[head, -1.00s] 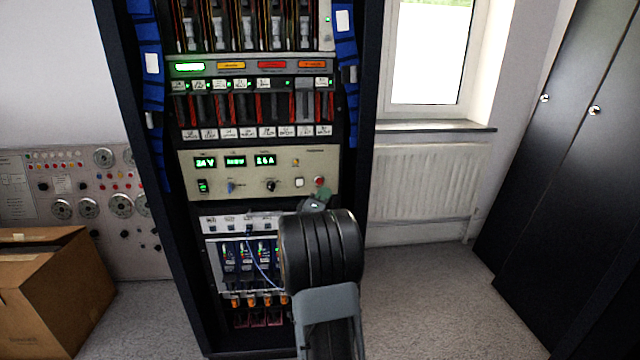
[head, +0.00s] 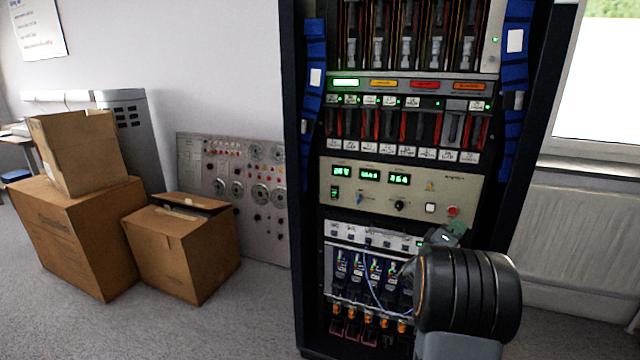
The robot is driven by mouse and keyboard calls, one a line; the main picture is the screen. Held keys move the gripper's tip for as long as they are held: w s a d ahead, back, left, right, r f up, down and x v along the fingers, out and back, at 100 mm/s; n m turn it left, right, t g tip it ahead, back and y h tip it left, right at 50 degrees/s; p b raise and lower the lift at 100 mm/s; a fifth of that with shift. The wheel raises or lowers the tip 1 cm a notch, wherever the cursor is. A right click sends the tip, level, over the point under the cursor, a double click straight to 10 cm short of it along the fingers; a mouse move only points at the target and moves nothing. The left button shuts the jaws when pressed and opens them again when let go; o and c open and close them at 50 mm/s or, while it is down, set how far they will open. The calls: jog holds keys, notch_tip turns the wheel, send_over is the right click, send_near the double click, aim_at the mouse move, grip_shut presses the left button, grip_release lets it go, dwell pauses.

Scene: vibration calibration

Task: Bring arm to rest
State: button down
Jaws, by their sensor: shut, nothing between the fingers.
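My arm enters at the lower right, with a thick dark ribbed joint in front of the equipment rack (head: 294,180). My gripper (head: 447,236) shows as a small grey end beyond that joint, just below the red button (head: 453,211) on the rack's beige panel (head: 470,176). It is shut and empty; its fingers are mostly hidden. I cannot tell whether it touches the rack. The panel has green lit displays (head: 370,174), a black knob (head: 400,206) and a white button (head: 430,208).
Cardboard boxes (head: 185,250) stand on the floor at the left, beside a grey instrument panel (head: 230,190) against the wall. A radiator (head: 570,240) and window (head: 600,90) are right of the rack. Carpet between the boxes and the rack is clear.

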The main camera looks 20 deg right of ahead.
jog(key=w+a+r+n+t+y+p, duration=0.1)
jog(key=w+a+r+t+y+p, duration=0.1)
jog(key=a+r+y+p, duration=0.5)
jog(key=w+a+r+t+y+p, duration=0.2)
jog(key=a+r+y+p, duration=0.15)
jog(key=a, duration=0.55)
jog(key=w+a+r+n+t+y+p, duration=0.1)
jog(key=w+a+r+t+y+p, duration=0.1)
jog(key=a+r+y+p, duration=0.35)
jog(key=s+a+r+m+g+y+p, duration=0.1)
jog(key=s+a+r+g+y+p, duration=0.1)
jog(key=s+a+g+p, duration=0.2)
jog(key=s+a+r+m+g+y+p, duration=0.1)
jog(key=s+a+g+p, duration=0.4)
jog(key=s+a+p, duration=0.5)
jog(key=s+a+r+y, duration=0.1)
jog(key=s+a+y, duration=0.1)
jog(key=s, duration=0.4)
jog(key=shift+s+a+m, duration=0.15)
jog(key=shift+a+m, duration=0.15)
jog(key=shift+a, duration=0.3)
jog(key=shift+r, duration=0.1)
